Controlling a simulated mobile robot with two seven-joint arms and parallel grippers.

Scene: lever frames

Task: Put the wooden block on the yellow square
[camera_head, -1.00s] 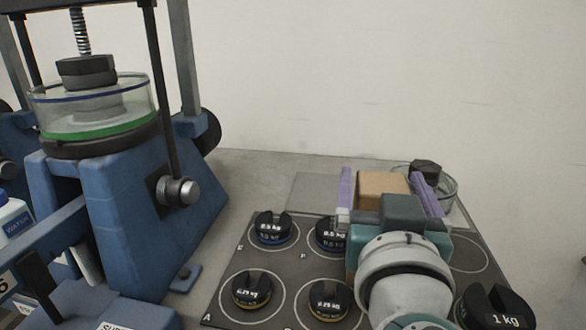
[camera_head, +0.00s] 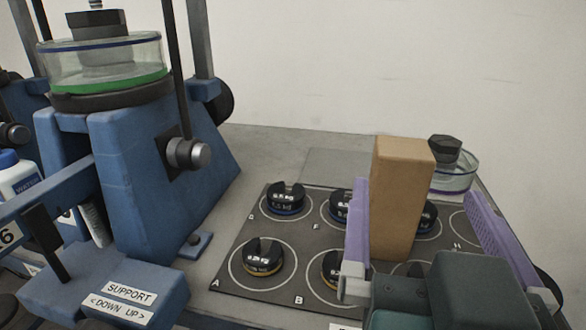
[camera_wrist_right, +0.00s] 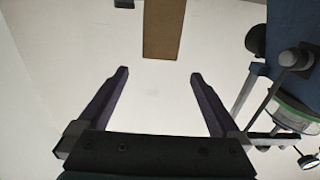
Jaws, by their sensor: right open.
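The wooden block (camera_head: 402,195) is a tall tan block, upright over the dark mat in the head view; its foot is partly hidden. It also shows in the right wrist view (camera_wrist_right: 163,28), at the top, beyond the fingertips. My right gripper (camera_head: 420,192) is open with purple fingers, one left of the block and one to its right in the head view. In the wrist view nothing lies between the fingers (camera_wrist_right: 158,75). The yellow square is not seen. My left gripper is not in view.
The dark mat (camera_head: 222,274) has marked circles with several black weights, such as one at its front left (camera_head: 263,257). A glass dish (camera_head: 455,180) with a black weight stands behind the block. A blue lever frame (camera_head: 150,180) fills the left. A pale wall is behind.

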